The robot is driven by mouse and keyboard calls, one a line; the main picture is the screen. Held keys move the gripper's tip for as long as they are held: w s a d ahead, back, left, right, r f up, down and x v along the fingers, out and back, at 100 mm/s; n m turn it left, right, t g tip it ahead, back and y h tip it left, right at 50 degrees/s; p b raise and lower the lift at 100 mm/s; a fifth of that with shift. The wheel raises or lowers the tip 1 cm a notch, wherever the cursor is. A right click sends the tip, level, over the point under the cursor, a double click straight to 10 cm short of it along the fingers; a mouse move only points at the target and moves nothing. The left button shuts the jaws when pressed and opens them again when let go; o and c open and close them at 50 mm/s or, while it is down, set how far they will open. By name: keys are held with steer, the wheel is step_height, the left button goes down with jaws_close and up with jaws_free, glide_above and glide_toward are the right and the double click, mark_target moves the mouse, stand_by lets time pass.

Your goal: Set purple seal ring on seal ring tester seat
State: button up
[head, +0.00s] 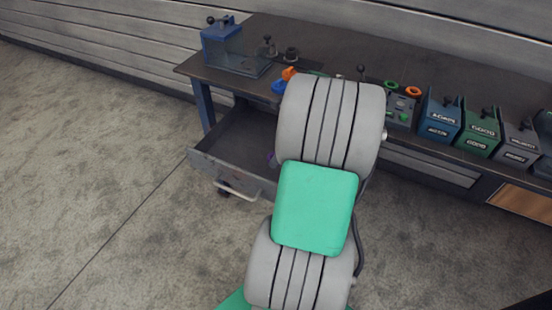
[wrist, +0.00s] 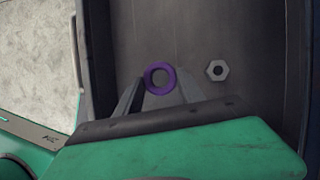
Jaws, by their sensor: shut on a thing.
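The purple seal ring (wrist: 149,79) is between the tips of my gripper's two fingers (wrist: 160,90) in the wrist view, over the drawer floor. My gripper is shut on it. How far the ring is above the drawer floor is hard to tell. A grey panel (head: 400,106) with small knobs and green and orange rings sits on the bench right of my arm. I cannot tell which part is the seal ring tester seat.
The open drawer (head: 205,168) juts from the workbench (head: 330,45). A hex nut (wrist: 217,70) lies in it, right of the ring. Blue (head: 440,118), green (head: 482,130) and grey bins line the bench's right side. A clear-walled blue fixture (head: 222,45) stands at the left corner.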

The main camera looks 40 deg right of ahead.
steer(key=s+r+p, duration=0.1)
steer(key=s+r, duration=0.2)
steer(key=s, duration=0.1)
steer(key=s+r, duration=0.2)
steer(key=s, duration=0.2)
steer(key=s+r+p, duration=0.1)
steer(key=s+r, duration=0.2)
steer(key=s, duration=0.1)
steer(key=shift+s+d+r+p, duration=0.2)
steer(key=shift+s+r+p, duration=0.1)
steer(key=shift+r+p, duration=0.05)
steer(key=p+v, duration=0.3)
steer(key=shift+w+a+r+p, duration=0.1)
steer(key=shift+a+r+p, duration=0.05)
steer(key=shift+a+p, duration=0.15)
